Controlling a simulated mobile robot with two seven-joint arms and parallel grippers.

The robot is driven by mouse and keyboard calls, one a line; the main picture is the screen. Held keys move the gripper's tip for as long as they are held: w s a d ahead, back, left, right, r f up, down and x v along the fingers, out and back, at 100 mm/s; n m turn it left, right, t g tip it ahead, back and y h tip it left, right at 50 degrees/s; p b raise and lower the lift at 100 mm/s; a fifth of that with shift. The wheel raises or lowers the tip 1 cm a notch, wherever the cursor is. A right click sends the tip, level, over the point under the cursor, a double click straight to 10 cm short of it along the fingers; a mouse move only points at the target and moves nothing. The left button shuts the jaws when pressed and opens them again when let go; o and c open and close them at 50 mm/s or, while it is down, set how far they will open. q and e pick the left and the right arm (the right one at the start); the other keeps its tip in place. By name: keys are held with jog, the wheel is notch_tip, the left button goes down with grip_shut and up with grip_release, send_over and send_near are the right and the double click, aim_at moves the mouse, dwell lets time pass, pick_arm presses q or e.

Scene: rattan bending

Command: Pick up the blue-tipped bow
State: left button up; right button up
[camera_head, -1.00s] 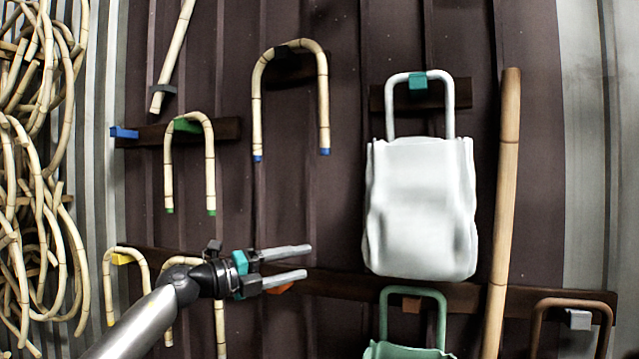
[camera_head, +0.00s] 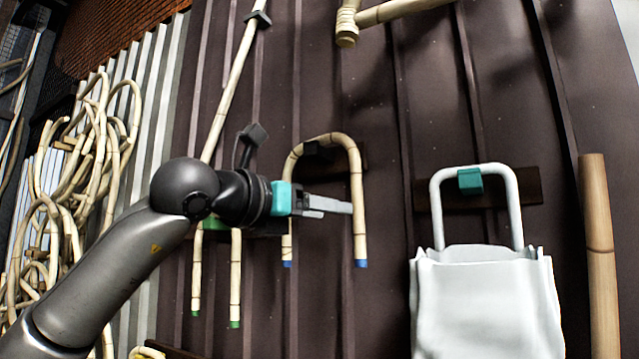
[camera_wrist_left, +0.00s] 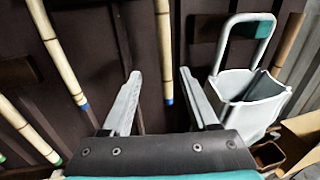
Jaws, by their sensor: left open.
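The blue-tipped bow (camera_head: 357,185) is a pale, jointed rattan arch hanging on a dark peg on the wall, with both blue ends pointing down. My left gripper (camera_head: 349,207) is in front of it, its fingers pointing right and reaching the bow's right leg. The left leg is partly hidden behind the gripper. In the left wrist view, one leg of the bow (camera_wrist_left: 163,50) appears between the open fingers (camera_wrist_left: 159,74), its blue tip near their middle. The other leg is outside, to the left. I cannot tell whether the fingers touch the bow. My right gripper is not in view.
A green-tipped bow (camera_head: 235,275) hangs left, below my arm. A white bag (camera_head: 485,305) hangs at the right, beside a thick upright pole (camera_head: 601,260). Tangled rattan (camera_head: 75,200) hangs at the far left. A mallet-like piece (camera_head: 390,14) is above.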

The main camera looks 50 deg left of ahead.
aim_at(359, 236)
pick_arm(q)
jog(key=shift+w+a+p, duration=0.15)
jog(key=shift+w+p, duration=2.6)
jog(key=shift+w, duration=2.9)
jog(key=shift+c, duration=0.2)
grip_shut()
